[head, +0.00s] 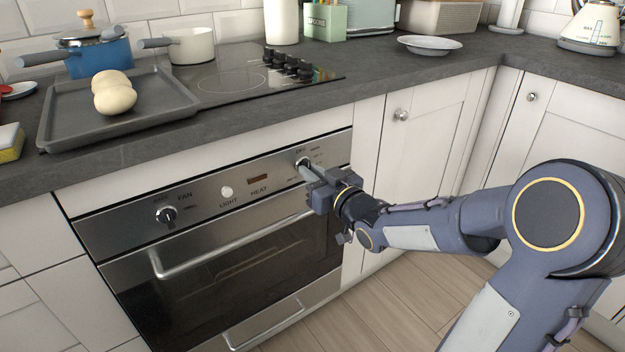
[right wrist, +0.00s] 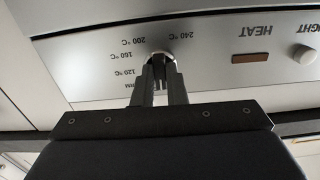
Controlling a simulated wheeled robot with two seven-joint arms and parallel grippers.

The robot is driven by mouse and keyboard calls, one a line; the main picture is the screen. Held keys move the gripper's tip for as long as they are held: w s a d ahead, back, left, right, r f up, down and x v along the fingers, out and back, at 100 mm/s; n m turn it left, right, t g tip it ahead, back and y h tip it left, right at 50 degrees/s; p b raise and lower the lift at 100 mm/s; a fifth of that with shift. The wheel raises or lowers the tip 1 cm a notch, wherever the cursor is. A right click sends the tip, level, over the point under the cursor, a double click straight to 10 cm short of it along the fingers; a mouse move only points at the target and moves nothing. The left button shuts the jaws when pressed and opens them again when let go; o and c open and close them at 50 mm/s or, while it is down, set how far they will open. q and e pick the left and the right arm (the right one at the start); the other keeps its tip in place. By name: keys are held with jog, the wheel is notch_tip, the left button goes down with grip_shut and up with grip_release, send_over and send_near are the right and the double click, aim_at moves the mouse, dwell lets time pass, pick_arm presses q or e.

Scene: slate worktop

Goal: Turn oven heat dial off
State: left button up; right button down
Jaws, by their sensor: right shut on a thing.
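The oven heat dial (right wrist: 160,58) is a small round metal knob at the right end of the oven's control panel. In the right wrist view, temperature marks are printed around it, and the picture is upside down. My right gripper (right wrist: 160,72) is shut on the dial, with a finger on each side. The dial's exact pointing direction is hard to tell. My left gripper is not in view.
The panel also carries a fan dial (head: 166,214), a light button (head: 227,192) and a heat lamp (head: 257,180). The oven door handle (head: 230,249) sticks out just below. A tray (head: 62,128) with two round pale items stands on the worktop above.

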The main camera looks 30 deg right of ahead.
jog(key=shift+n, duration=0.3)
jog(key=c, duration=1.5)
grip_release()
jog(key=shift+o, duration=0.2)
jog(key=s+p, duration=0.1)
jog(key=s, duration=0.6)
jog(key=shift+s+d+p, duration=0.35)
jog(key=shift+s, duration=0.05)
